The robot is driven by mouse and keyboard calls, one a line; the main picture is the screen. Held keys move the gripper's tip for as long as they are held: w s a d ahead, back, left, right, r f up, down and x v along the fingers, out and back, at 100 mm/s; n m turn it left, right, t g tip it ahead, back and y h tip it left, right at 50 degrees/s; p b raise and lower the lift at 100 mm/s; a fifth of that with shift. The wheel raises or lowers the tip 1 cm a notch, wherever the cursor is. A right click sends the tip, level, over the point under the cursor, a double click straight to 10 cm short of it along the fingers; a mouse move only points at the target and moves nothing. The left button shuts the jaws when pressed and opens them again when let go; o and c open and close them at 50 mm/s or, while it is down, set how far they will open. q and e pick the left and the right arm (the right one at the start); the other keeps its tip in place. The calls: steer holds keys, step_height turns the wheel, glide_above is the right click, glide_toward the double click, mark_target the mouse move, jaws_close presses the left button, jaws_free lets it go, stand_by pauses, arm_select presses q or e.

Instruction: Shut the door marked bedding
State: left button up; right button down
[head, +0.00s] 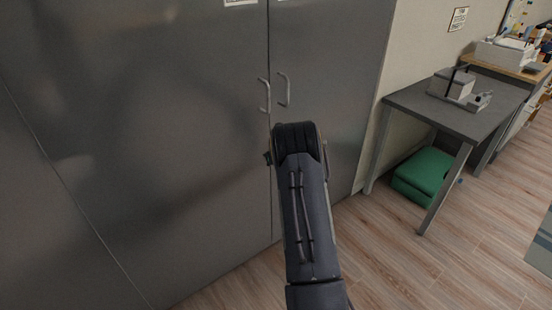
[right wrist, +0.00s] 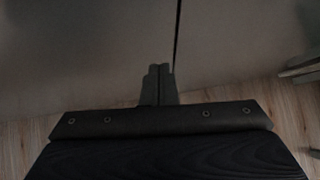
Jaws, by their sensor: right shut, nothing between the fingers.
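A tall grey metal cabinet fills the left and middle of the head view. Its left door (head: 150,130) and right door (head: 335,75) meet at a narrow dark seam and look flush or almost flush. Each has a bar handle beside the seam, the left handle (head: 262,95) and the right handle (head: 285,89). Labels at the top edge are cut off, so I cannot tell which door is marked bedding. My right arm reaches up to the doors and hides its gripper in the head view. In the right wrist view my right gripper (right wrist: 158,72) is shut and empty, close to the door front by the seam. My left gripper is out of view.
A dark grey table (head: 457,115) with a small grey object on it stands right of the cabinet. A green box (head: 424,172) lies on the floor beneath it. A wooden-topped unit (head: 505,68) is farther back. The wood floor (head: 400,265) in front is clear.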

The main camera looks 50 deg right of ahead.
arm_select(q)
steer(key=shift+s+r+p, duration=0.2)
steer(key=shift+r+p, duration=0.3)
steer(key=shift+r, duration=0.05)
arm_select(e)
steer(key=s+d+v, duration=0.1)
steer(key=v, duration=0.9)
steer(key=shift+s+f, duration=0.15)
